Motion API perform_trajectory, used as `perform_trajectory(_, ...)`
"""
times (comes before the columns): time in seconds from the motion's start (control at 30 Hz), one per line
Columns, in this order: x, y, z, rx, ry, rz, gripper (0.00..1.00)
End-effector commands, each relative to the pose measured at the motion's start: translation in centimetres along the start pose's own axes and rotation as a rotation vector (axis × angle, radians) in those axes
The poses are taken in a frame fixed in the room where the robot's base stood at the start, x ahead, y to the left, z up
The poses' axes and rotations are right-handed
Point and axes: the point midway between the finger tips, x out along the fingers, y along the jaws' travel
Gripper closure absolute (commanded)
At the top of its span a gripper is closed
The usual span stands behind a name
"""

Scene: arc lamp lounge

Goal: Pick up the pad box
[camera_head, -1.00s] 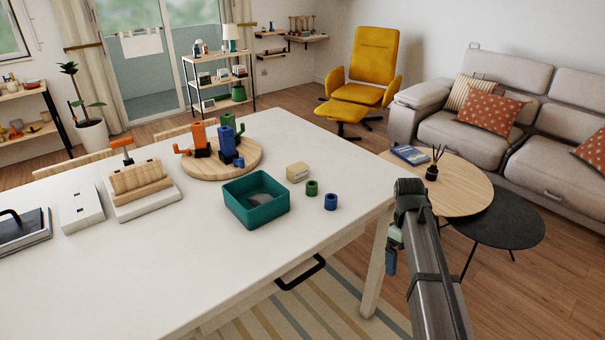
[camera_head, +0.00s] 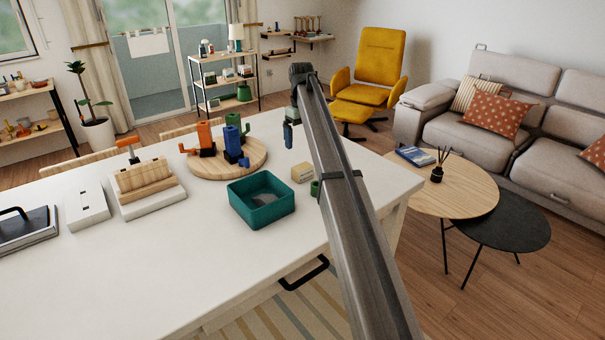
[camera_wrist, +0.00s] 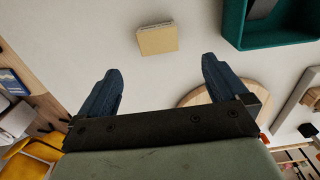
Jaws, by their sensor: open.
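The pad box, which I take to be the small tan box (camera_head: 302,172), lies on the white table just right of the teal bin. In the wrist view the box (camera_wrist: 157,40) is beyond the fingertips, roughly between their lines. My gripper (camera_head: 288,136) hangs over the table on the far side of the box, apart from it and higher up. In the wrist view my gripper (camera_wrist: 160,72) has its two dark blue fingers spread wide with nothing between them.
The teal bin (camera_head: 262,218) stands close left of the box. A green ring (camera_head: 315,189) is partly hidden by my arm. A round wooden board (camera_head: 205,172) with orange, green and blue pieces is behind the bin. The table's front is clear.

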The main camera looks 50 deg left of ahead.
Motion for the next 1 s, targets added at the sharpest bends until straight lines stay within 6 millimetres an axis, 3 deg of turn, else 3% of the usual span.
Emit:
perform_trajectory(0.4, 6.6, 0.0, 0.2, 0.000, -0.002, -0.001, 0.00)
perform_trajectory(0.77, 9.0, 0.2, 0.1, 0.000, -0.002, -0.001, 0.00)
perform_trajectory(1.0, 12.1, 0.4, 0.0, 0.000, -0.002, -0.001, 0.00)
